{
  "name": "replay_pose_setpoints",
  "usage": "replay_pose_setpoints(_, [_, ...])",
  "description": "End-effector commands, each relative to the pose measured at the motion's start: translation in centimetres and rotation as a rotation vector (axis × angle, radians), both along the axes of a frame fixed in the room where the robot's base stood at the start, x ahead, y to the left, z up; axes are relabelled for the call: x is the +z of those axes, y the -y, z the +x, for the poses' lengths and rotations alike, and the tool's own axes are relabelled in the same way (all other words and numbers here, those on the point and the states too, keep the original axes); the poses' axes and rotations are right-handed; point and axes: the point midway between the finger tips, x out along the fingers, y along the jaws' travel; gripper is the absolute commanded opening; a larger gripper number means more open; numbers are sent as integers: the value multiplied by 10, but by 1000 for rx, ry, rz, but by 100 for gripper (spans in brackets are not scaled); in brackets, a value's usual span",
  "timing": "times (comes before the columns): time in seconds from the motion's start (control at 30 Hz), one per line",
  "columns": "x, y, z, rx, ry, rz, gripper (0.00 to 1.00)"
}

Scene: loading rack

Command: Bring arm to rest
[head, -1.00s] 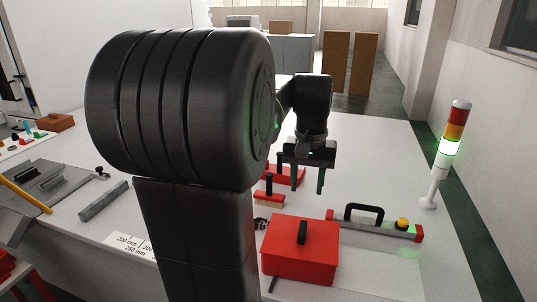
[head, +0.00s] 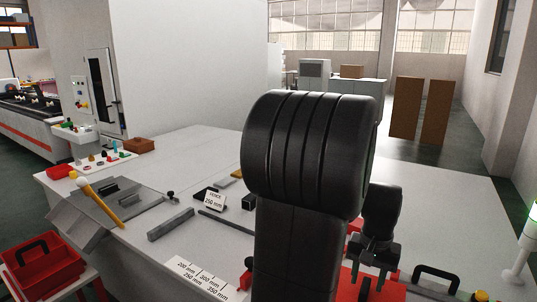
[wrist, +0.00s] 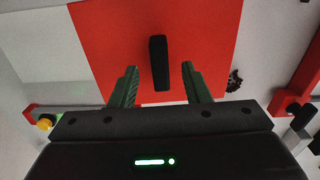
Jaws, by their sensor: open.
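My gripper (head: 374,277) hangs pointing down at the right of my arm in the head view, partly hidden behind the arm. In the wrist view my gripper (wrist: 160,88) is open, its two green fingers apart with nothing held between them. Past the fingers is the red box (wrist: 105,40) with a black handle (wrist: 159,62). The handle appears between the fingers in the picture; the distance to it cannot be told. In the head view the red box (head: 385,289) lies below my gripper, partly cut off.
A bar with a black handle (head: 436,279) and a signal tower (head: 523,245) stand at the right. On the left are a length card (head: 200,278), a grey block (head: 170,224), a yellow-handled tool (head: 97,203) and a red crate (head: 42,268). The table's back right is bare.

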Motion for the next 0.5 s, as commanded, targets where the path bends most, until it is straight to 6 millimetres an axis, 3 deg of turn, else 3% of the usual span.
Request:
replay_pose_setpoints(0.13, [-23, 0, -1, 0, -2, 1, 43])
replay_pose_setpoints(0.2, [-7, 0, 0, 0, 2, -1, 43])
replay_pose_setpoints(0.5, [0, 0, 0, 0, 2, -1, 43])
